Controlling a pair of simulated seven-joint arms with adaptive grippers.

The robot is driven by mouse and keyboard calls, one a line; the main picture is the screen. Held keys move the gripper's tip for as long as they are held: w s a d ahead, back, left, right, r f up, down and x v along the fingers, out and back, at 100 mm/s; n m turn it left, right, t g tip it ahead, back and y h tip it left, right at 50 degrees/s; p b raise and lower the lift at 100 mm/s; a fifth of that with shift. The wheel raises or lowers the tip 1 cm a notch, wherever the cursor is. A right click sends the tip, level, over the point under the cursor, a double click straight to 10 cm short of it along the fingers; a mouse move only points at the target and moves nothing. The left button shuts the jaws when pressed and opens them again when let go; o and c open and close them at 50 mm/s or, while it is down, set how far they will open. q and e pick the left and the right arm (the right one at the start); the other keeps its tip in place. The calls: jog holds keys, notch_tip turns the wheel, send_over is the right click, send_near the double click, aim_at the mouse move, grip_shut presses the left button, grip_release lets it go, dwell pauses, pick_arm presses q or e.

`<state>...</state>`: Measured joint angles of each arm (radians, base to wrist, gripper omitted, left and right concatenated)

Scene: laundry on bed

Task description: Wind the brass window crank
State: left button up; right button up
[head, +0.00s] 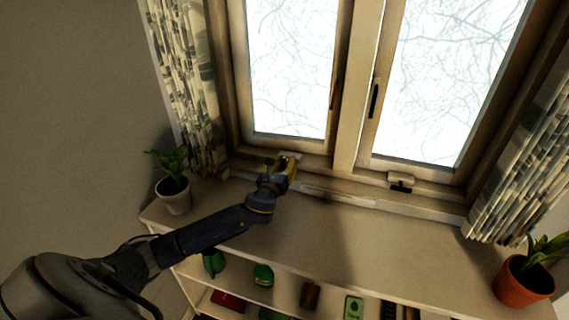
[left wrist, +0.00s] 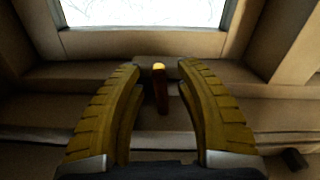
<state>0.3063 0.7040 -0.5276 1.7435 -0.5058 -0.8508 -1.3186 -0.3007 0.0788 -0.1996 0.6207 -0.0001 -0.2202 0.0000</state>
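My left gripper (head: 287,166) is at the sill below the left window pane. In the left wrist view its two yellow ribbed fingers (left wrist: 158,72) are spread apart. A dark reddish-brown upright crank handle (left wrist: 161,95) with a bright brass tip shows between them, with a gap on each side. I cannot tell how deep it sits between the fingers. In the head view the gripper mostly hides this crank; a pale piece (head: 289,154) shows just behind the fingers. A second crank fitting (head: 400,181) sits on the sill under the right pane. My right gripper is not in view.
A potted plant (head: 174,186) stands left of my left arm, and a terracotta pot (head: 523,283) stands far right. Curtains (head: 188,85) hang at both sides. The shelf top (head: 400,235) right of the gripper is clear. Small items fill the shelves below.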

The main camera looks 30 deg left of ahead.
pick_arm(q)
jog(key=shift+c, duration=0.2)
grip_shut()
jog(key=shift+n, duration=0.3)
jog(key=n, duration=0.6)
jog(key=shift+a+f, duration=0.1)
jog(key=shift+a, duration=0.2)
dwell(0.4)
jog(key=shift+o, duration=0.2)
grip_release()
